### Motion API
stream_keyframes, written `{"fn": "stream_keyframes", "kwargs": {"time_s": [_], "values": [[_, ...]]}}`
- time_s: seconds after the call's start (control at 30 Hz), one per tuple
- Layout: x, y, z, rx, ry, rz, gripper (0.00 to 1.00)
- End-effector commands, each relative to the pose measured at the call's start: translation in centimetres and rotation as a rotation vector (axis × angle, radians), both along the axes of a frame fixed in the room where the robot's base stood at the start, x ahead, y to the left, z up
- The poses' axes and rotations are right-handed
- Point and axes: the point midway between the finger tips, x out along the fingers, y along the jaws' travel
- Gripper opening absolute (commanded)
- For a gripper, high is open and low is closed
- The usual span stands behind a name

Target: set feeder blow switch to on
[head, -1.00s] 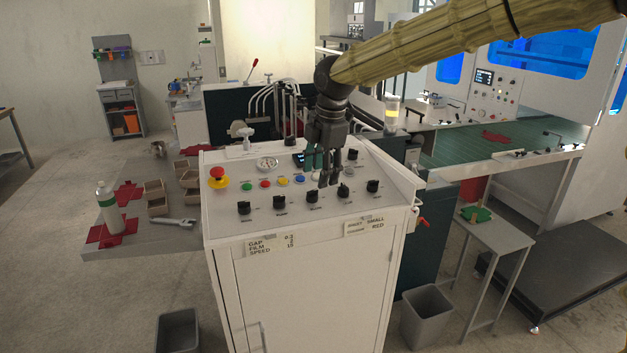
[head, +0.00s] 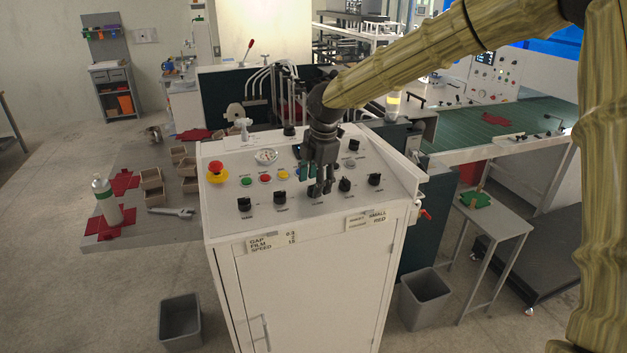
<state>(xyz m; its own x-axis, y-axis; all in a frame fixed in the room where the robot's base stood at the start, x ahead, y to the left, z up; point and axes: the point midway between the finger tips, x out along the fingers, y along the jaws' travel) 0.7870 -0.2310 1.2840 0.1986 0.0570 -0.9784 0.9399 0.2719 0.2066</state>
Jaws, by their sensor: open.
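The white control cabinet (head: 305,283) stands in the middle of the head view with a sloped panel on top. A front row of black rotary switches runs across it: far left (head: 244,204), second (head: 280,197), fourth (head: 345,185) and far right (head: 375,179). My gripper (head: 319,189) points down over the middle switch of this row, with its fingers apart. It largely hides that switch, and I cannot tell whether they touch. The labels are too small to read, so I cannot tell which switch is the feeder blow one.
A red emergency stop (head: 216,168), a green button (head: 246,181), a red button (head: 265,178), a yellow button (head: 282,176) and a gauge (head: 265,156) sit on the panel. Another black knob (head: 353,145) is behind right. Grey bins (head: 181,322) stand on the floor.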

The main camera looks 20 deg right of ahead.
Motion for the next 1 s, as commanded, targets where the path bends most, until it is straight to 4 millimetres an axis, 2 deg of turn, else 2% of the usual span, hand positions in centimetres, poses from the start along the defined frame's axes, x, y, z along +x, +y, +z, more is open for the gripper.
{"fn": "stream_keyframes", "kwargs": {"time_s": [0.23, 0.57, 0.67, 0.83, 1.0], "values": [[0.4, 0.3, -1.6, 0.0, 0.001, 0.002, 0.51], [0.4, 0.4, -1.9, 0.0, 0.0, 0.003, 0.51], [0.4, 0.4, -1.9, 0.0, 0.0, 0.003, 0.36], [0.4, 0.4, -1.9, 0.0, 0.0, 0.003, 0.05], [0.4, 0.4, -1.9, 0.004, 0.0, -0.012, 0.04]]}}
